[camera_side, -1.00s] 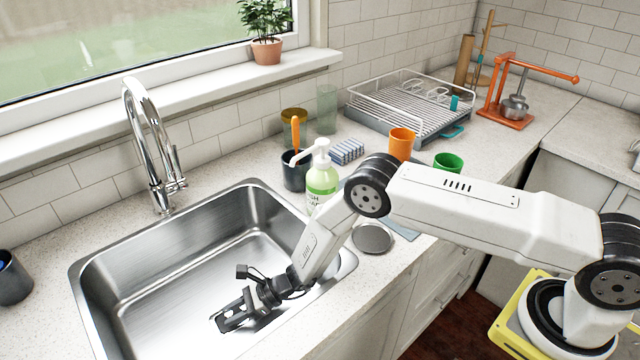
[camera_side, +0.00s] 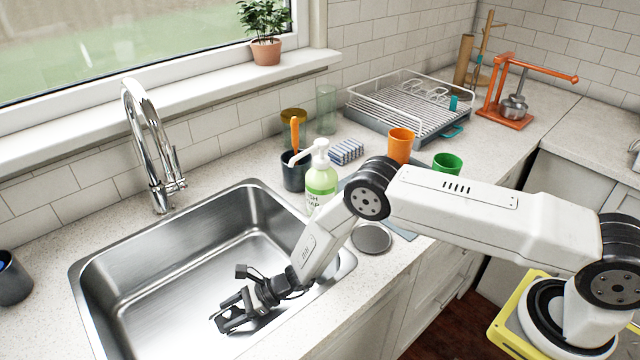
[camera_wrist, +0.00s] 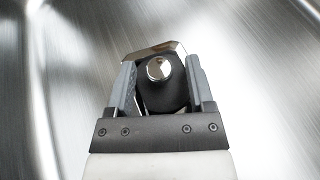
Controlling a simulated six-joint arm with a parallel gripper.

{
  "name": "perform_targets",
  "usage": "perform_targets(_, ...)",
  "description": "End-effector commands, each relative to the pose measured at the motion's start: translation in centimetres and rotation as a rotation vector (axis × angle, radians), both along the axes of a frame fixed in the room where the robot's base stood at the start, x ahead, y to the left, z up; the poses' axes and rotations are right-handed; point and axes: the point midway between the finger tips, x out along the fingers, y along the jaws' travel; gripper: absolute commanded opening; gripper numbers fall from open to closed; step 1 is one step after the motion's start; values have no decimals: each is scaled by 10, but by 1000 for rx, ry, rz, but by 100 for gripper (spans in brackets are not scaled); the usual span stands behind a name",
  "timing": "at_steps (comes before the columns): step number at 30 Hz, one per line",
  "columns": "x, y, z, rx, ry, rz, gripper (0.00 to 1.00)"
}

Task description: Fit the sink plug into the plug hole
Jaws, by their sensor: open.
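The sink plug (camera_wrist: 161,92) is a dark rounded body with a shiny metal knob on top, seen from above in the wrist view. My gripper (camera_side: 232,312) is low inside the steel sink (camera_side: 150,290), close to its floor. In the wrist view, the two grey fingers of my gripper (camera_wrist: 160,75) are open, one on each side of the plug. A shiny metal edge shows just beyond the plug. The plug hole is hidden under the plug and fingers, so I cannot tell how the plug sits in it. In the side view the gripper hides the plug.
The chrome tap (camera_side: 150,145) stands behind the sink. A soap bottle (camera_side: 321,180) stands by the sink's right corner, near my arm. A round grey disc (camera_side: 372,239) lies on the counter at the right. The sink's left part is clear.

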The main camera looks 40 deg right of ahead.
Motion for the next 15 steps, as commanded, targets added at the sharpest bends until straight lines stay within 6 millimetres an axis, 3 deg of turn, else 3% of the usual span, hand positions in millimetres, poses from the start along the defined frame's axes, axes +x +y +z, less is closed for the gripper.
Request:
perform_targets(1,-6,-3,-12,-25,13,-4,68)
perform_targets(2,-6,-3,-11,-25,13,-4,68)
perform_targets(10,-7,-4,0,-26,18,-4,68)
perform_targets(15,-11,-20,8,-22,17,-6,68)
